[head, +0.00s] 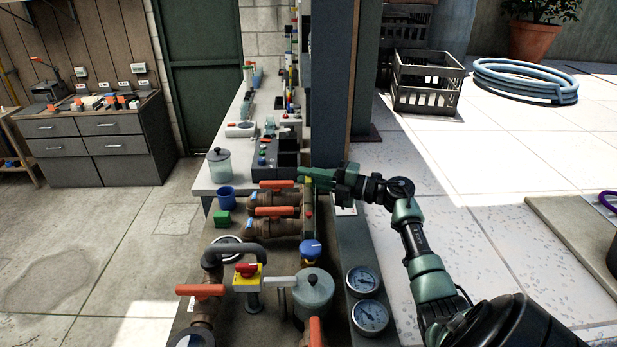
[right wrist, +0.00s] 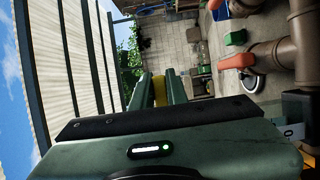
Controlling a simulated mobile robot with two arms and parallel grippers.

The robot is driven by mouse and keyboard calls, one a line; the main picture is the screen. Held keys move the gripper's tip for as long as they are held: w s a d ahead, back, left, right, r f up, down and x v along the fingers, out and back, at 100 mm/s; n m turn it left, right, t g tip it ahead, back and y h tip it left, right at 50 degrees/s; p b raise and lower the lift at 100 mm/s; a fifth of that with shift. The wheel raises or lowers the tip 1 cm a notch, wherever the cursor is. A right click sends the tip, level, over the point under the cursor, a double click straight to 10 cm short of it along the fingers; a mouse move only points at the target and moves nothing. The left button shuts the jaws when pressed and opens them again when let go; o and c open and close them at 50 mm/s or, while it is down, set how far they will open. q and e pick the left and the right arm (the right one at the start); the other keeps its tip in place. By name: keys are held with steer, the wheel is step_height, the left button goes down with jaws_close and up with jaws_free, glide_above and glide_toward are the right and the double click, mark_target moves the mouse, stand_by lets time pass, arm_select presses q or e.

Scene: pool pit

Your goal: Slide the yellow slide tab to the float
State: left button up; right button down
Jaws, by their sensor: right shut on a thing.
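My right gripper (head: 312,176) reaches in from the right in the head view, beside the orange-handled brown pipes. It is shut on the yellow slide tab, which shows as a yellow piece (right wrist: 158,90) between the two green fingers in the right wrist view. In the head view the fingers mostly hide the tab. Just below the fingers, a small red piece (head: 309,213) sits on a narrow upright strip; I cannot tell whether it is the float. My left gripper is not in view.
Orange valve handles (head: 276,184) and a blue knob (head: 311,248) are close to the fingers. A dark post (head: 333,80) stands right behind the gripper. Two gauges (head: 363,281) and a grey lidded pot (head: 314,290) are nearer. A blue mug (head: 226,197) stands to the left.

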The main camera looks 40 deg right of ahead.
step_height(320, 180, down, 4)
steer(key=shift+r+b, duration=0.15)
steer(key=shift+b, duration=0.95)
steer(key=c, duration=1.4)
jaws_free()
steer(key=shift+a, duration=0.1)
steer(key=b+v, duration=0.3)
steer(key=v, duration=0.4)
steer(key=shift+s+d, duration=0.2)
steer(key=shift+s, duration=0.1)
